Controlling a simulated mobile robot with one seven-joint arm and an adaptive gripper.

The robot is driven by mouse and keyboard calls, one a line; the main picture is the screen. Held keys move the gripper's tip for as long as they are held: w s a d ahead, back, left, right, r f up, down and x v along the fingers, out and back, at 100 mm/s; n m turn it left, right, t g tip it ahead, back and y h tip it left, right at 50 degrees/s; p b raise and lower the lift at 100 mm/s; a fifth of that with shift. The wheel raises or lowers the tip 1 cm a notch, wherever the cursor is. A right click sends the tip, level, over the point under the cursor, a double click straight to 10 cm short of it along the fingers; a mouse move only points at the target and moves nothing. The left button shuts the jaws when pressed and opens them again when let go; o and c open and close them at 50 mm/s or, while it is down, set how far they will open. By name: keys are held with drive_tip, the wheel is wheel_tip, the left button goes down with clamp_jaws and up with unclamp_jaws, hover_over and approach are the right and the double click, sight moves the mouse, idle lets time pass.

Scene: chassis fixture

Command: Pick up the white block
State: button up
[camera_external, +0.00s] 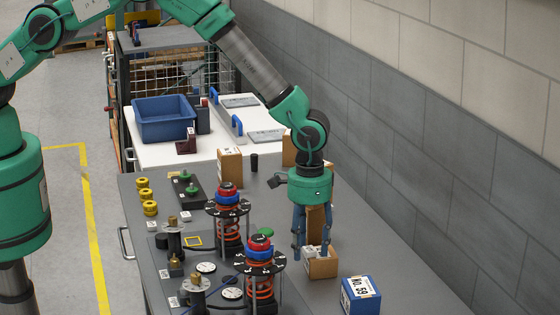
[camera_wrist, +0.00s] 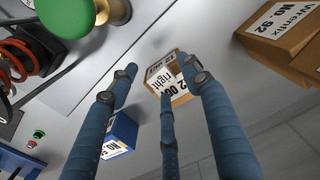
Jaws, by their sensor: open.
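My gripper (camera_external: 311,248) is open, its blue fingers pointing down over a small cardboard box (camera_external: 321,268) at the right side of the grey table. In the wrist view my gripper (camera_wrist: 157,76) has its fingers spread around the same box (camera_wrist: 181,99), which carries white printed labels, one reading "right". I cannot make out a separate plain white block with certainty. A pale patch on the box top, between the fingers, may be a label or a block. Whether the fingers touch the box cannot be told.
A blue box labelled No. 59 (camera_external: 361,296) stands close by, front right. Two spring fixtures (camera_external: 229,222) (camera_external: 261,270) with red and blue tops stand left of my gripper. Taller cardboard boxes (camera_external: 230,165) stand behind. A blue bin (camera_external: 164,128) sits on the white table; a wall runs along the right.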

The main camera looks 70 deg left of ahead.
sight(308, 249)
drive_tip(key=c, duration=1.1)
drive_tip(key=shift+c, duration=0.2)
drive_tip(key=shift+r, duration=0.15)
wheel_tip(308, 249, up, 10)
drive_tip(key=b, duration=0.1)
idle(0.4)
